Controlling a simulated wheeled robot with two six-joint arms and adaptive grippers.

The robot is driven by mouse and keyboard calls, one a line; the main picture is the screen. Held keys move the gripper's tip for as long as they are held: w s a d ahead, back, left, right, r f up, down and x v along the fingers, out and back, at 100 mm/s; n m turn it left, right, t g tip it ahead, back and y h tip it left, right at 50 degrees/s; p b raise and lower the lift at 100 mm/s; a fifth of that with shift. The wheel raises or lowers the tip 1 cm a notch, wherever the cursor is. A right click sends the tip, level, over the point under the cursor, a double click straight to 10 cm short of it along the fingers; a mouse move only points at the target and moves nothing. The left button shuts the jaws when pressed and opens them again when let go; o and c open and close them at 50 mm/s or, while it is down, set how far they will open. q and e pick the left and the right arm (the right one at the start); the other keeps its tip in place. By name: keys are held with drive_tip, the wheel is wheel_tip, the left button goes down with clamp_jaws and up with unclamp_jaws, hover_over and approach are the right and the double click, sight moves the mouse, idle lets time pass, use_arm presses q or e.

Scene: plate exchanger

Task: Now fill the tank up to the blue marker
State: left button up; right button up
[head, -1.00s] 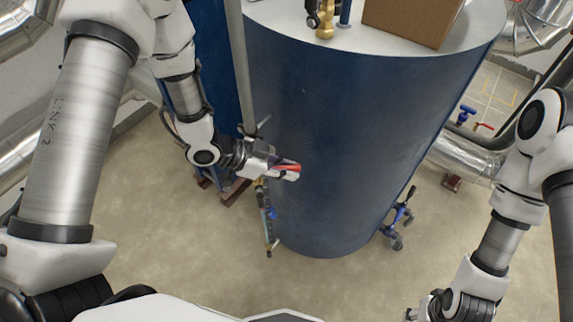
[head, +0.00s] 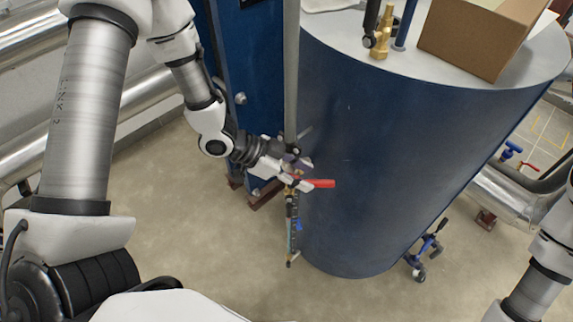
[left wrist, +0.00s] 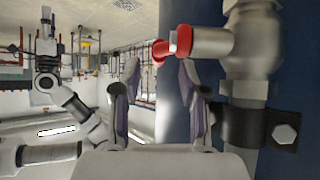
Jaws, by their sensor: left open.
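The large dark blue tank (head: 390,150) stands in the middle of the head view, with a pale top. A red valve handle (head: 320,183) sticks out at its left side; it also shows in the left wrist view (left wrist: 172,46), on a grey metal valve body (left wrist: 252,45). My left gripper (head: 299,176) is open beside this handle. In the left wrist view its fingers (left wrist: 160,88) are apart, with the handle just above their tips; I cannot tell whether they touch. I cannot make out a blue marker. My right gripper is out of view.
A vertical grey pipe (head: 291,75) runs down beside the tank. A thin fitting (head: 291,230) hangs below the handle. A cardboard box (head: 478,40) and brass valve (head: 382,38) are on the tank top. A blue-handled valve (head: 428,247) stands at lower right. Floor in front is clear.

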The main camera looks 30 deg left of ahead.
use_arm(q)
drive_tip(key=v, duration=0.6)
drive_tip(key=shift+s, duration=0.15)
drive_tip(key=shift+a, duration=0.1)
